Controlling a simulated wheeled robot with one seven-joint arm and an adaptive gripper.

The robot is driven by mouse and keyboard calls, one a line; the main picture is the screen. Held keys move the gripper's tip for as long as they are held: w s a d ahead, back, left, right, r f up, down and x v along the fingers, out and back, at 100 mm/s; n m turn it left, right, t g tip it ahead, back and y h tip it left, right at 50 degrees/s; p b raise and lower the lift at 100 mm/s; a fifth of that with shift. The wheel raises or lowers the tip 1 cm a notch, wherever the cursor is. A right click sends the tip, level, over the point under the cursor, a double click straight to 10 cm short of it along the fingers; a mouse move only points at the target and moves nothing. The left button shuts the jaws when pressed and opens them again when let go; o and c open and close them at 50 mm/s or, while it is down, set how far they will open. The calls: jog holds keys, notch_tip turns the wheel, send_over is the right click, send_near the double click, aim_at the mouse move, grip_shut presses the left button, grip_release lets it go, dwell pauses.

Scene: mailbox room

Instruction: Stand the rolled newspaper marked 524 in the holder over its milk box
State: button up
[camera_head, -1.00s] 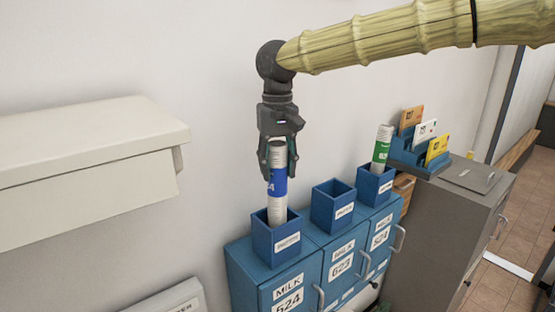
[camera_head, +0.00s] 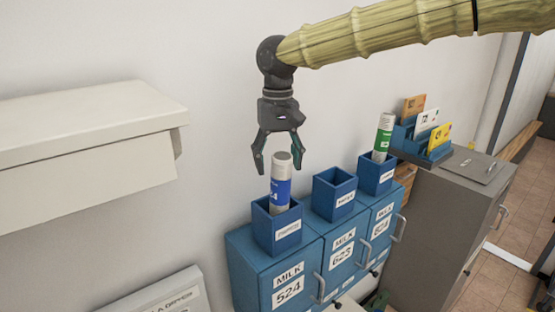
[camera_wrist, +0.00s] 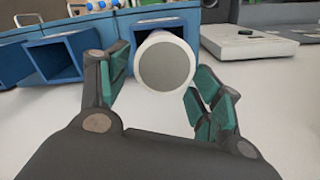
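A rolled newspaper (camera_head: 281,187) with a blue band stands nearly upright in the blue holder (camera_head: 277,236) over the milk box (camera_head: 287,278) marked 524. The number on its band cannot be read now. My gripper (camera_head: 279,163) is open, its fingers parted around and just above the roll's top end. In the wrist view the roll's round end (camera_wrist: 165,64) shows between the two spread fingers (camera_wrist: 155,92), with gaps on both sides. The roll's lower part is hidden inside the holder.
An empty blue holder (camera_head: 334,196) stands over box 623. A green-banded roll (camera_head: 383,137) stands in the right holder (camera_head: 375,177). A blue rack (camera_head: 421,146) of cards sits on a grey cabinet (camera_head: 450,185). A white box (camera_head: 85,130) juts from the wall at left.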

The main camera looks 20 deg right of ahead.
jog(key=shift+w+r, duration=0.1)
jog(key=shift+r, duration=0.35)
notch_tip(320, 180, up, 11)
dwell(0.4)
dwell(0.4)
